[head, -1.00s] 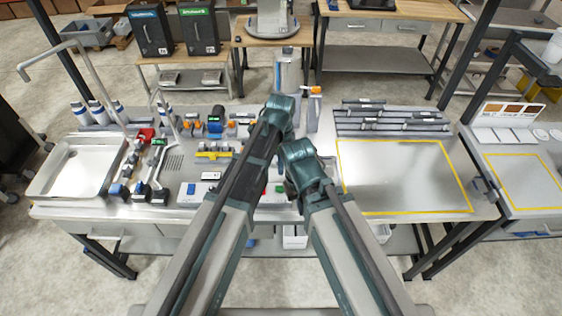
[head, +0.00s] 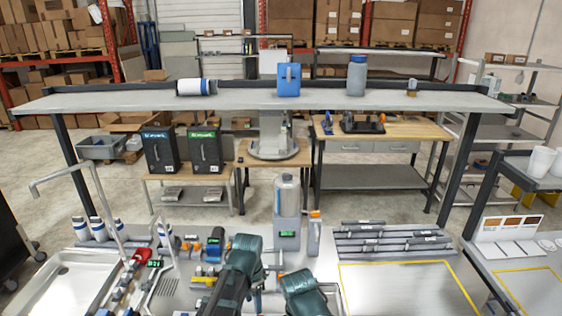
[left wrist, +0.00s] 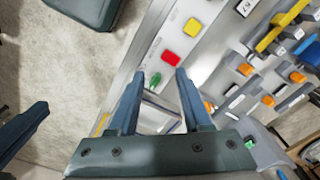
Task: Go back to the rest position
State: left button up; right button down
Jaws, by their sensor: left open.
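My left arm reaches over the middle of the workbench. My left gripper (head: 258,294) is mostly hidden behind its own wrist in the head view. In the left wrist view, the left gripper (left wrist: 160,74) has its two blue-grey fingers apart with nothing held between them. It is above the front edge of the bench, near a panel with red, yellow and green buttons. My right arm is beside the left one, and its gripper is hidden in the head view. A dark blue finger-like part at the left edge of the left wrist view may belong to it.
A raised shelf (head: 330,102) crosses above the bench, holding a white bottle (head: 195,87), a blue container (head: 289,80) and a grey jar (head: 357,75). A sink tray (head: 60,285) is left; a clear yellow-outlined area (head: 410,290) is right.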

pick_arm(q)
jog(key=s+a+n, duration=0.7)
jog(key=a+n, duration=0.2)
jog(key=n, duration=0.1)
jog(key=s+d+f+m+b, duration=0.1)
jog(key=s+d+f+b, duration=0.2)
jog(key=d+f+b, duration=0.2)
jog(key=s+d+f+m+y+b, duration=0.1)
jog(key=s+d+f+m+b, duration=0.1)
jog(key=d+f+b, duration=0.4)
jog(key=shift+s+f+g+b, duration=0.3)
jog(key=shift+s+f+b, duration=0.15)
jog(key=shift+f+b, duration=0.2)
